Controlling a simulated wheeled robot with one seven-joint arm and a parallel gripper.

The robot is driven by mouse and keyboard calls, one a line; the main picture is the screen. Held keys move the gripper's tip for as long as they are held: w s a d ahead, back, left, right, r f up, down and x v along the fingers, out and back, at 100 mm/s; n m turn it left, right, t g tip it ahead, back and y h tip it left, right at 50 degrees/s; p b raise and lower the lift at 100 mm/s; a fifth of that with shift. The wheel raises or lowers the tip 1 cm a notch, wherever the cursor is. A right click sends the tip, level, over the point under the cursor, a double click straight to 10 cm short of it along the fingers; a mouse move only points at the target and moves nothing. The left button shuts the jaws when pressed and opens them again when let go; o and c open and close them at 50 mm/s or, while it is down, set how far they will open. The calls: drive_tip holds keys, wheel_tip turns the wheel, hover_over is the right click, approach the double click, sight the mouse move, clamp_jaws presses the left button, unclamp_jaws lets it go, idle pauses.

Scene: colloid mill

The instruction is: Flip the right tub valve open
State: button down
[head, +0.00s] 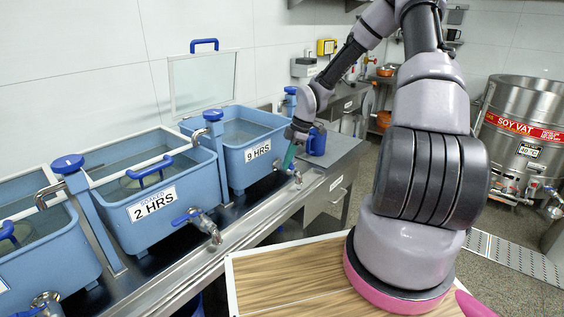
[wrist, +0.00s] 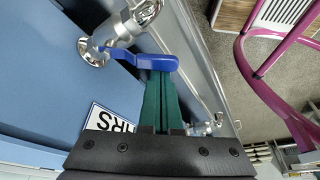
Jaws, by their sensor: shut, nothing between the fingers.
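The right tub (head: 262,151), light blue and labelled 9 HRS, stands at the far end of the row. Its metal valve (head: 296,175) sticks out at the front lower right and is partly hidden by my gripper (head: 289,158). In the wrist view the valve (wrist: 122,30) has a blue lever handle (wrist: 150,62) running out sideways from the metal body. My gripper (wrist: 158,78), with green fingers, is shut and empty. Its fingertips are at the lever's outer end, seemingly touching it; the exact contact is hard to tell.
The middle tub (head: 152,205), labelled 2 HRS, has a blue-handled valve (head: 200,222). Another tub (head: 45,250) is at the left. A blue jug (head: 316,142) stands on the counter just right of my gripper. A wooden-topped surface (head: 290,280) lies in front.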

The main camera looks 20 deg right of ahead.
drive_tip(key=d+n, duration=0.1)
drive_tip(key=n, duration=0.1)
drive_tip(key=shift+d+n+g, duration=0.35)
drive_tip(key=shift+n+g, duration=0.05)
drive_tip(key=d+n+g, duration=0.1)
drive_tip(key=d+n, duration=0.1)
drive_tip(key=n, duration=0.1)
drive_tip(key=shift+w+d, duration=0.15)
drive_tip(key=shift+d, duration=0.15)
drive_tip(key=shift+w+r, duration=0.1)
